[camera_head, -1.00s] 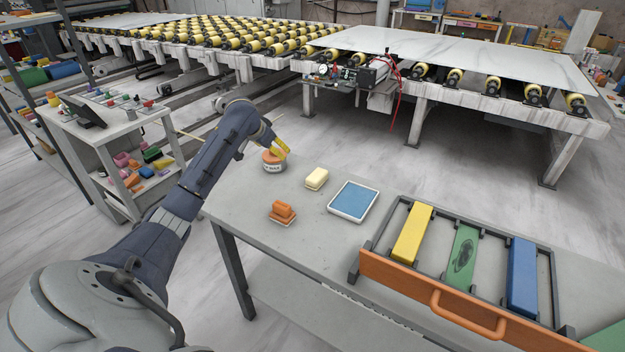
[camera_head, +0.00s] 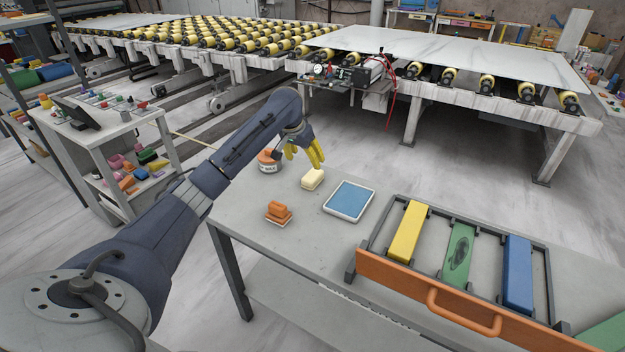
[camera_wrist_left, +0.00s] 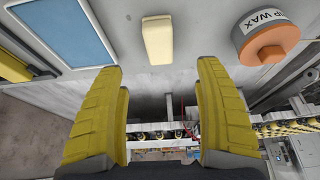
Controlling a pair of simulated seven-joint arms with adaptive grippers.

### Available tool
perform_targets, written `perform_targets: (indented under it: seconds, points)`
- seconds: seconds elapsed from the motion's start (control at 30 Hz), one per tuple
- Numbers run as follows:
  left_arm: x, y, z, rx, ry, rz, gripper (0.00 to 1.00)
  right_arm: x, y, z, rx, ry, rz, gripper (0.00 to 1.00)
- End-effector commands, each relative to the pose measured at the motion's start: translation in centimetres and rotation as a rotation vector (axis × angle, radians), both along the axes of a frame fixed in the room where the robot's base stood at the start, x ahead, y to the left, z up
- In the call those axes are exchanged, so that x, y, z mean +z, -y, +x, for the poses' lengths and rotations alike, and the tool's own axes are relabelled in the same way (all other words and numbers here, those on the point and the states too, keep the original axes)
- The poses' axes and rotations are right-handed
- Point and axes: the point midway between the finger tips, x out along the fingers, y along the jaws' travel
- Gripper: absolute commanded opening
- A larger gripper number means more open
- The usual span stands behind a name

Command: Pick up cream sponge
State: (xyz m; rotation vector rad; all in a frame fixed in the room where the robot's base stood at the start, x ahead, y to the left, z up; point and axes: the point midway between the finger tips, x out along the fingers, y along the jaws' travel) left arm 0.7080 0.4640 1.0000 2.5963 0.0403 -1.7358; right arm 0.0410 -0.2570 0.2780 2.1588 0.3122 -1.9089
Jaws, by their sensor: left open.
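The cream sponge (camera_head: 312,179) lies on the grey table between the orange-and-white wax tin and the blue pad. It also shows in the left wrist view (camera_wrist_left: 157,40), at the top centre, beyond and between my fingertips. My left gripper (camera_head: 305,154) has yellow fingers and hangs above the table, just behind and above the sponge. In the left wrist view its fingers (camera_wrist_left: 160,80) are wide apart with nothing between them. The sponge is not touched. My right gripper is not in view.
The wax tin (camera_head: 268,162) stands left of the sponge. An orange block (camera_head: 278,212) sits in front, and a white-framed blue pad (camera_head: 349,200) lies to the right. An orange-fronted rack (camera_head: 430,300) holds yellow, green and blue bars. Bare table separates these items.

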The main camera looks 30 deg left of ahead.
Motion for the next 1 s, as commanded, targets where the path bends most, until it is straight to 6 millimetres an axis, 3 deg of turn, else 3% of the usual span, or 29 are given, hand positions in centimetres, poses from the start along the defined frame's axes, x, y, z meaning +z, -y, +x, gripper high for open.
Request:
perform_targets:
  seconds: [0.3,0.67,1.0]
  points:
    - [-4.8,-0.1,2.0,0.001,-0.002,-0.001,0.71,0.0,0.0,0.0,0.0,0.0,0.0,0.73]
    - [-6.6,-0.1,2.8,0.0,0.0,-0.001,0.71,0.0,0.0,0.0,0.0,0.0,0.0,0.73]
    - [-10.1,0.0,4.4,0.001,-0.002,-0.001,0.71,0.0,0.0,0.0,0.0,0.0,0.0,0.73]
